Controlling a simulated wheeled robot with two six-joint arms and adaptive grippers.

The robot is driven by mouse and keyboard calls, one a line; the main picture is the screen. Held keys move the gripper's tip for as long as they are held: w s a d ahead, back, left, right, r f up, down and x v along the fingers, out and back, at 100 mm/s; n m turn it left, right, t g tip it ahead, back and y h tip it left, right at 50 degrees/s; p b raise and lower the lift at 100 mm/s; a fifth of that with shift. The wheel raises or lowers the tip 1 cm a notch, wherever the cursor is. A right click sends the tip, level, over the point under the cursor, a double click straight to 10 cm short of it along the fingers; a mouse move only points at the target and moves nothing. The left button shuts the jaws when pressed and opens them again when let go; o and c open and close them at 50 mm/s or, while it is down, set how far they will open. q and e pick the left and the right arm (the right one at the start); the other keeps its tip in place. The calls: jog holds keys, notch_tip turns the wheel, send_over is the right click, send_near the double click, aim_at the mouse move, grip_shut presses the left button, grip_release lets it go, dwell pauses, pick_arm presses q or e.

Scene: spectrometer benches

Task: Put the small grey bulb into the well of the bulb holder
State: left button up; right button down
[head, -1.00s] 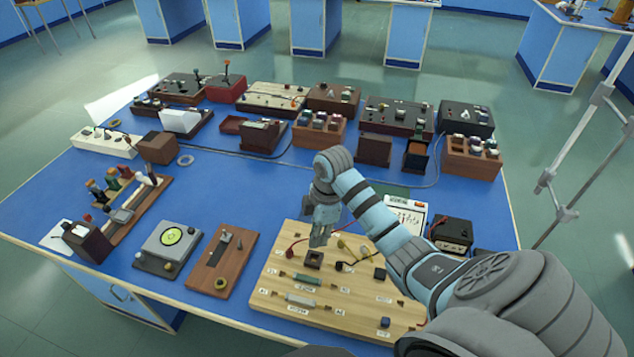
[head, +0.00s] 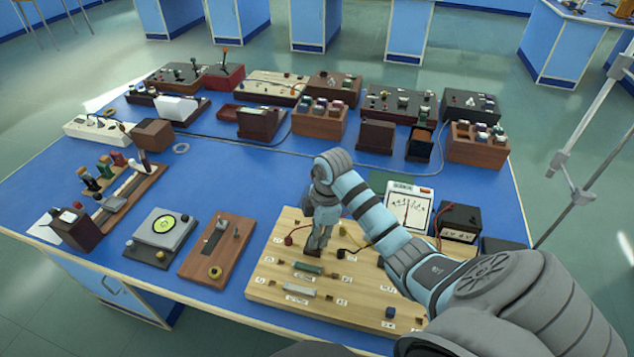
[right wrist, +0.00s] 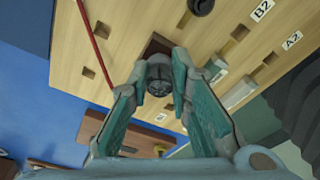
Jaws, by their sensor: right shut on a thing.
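My right gripper (head: 318,246) reaches down over the wooden circuit board (head: 270,278). In the right wrist view its two teal fingers (right wrist: 160,78) are shut on the small grey bulb (right wrist: 159,88), whose round ribbed end faces the camera. The dark brown square bulb holder (right wrist: 153,47) shows behind the bulb, largely covered by the bulb and fingertips. Bulb and holder overlap in that view, and I cannot tell whether the bulb is inside the well or just above it. In the head view the gripper hides the bulb. My left gripper is not in view.
The board carries a green resistor (head: 308,268), a pale one (head: 300,290) and a blue cap (head: 390,312). A white meter (head: 408,208) and a dark box (head: 458,222) stand behind my right arm. A brown switch board (head: 216,248) lies to the left.

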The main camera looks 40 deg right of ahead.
jog(key=c, duration=1.4)
grip_release()
jog(key=shift+r, duration=0.1)
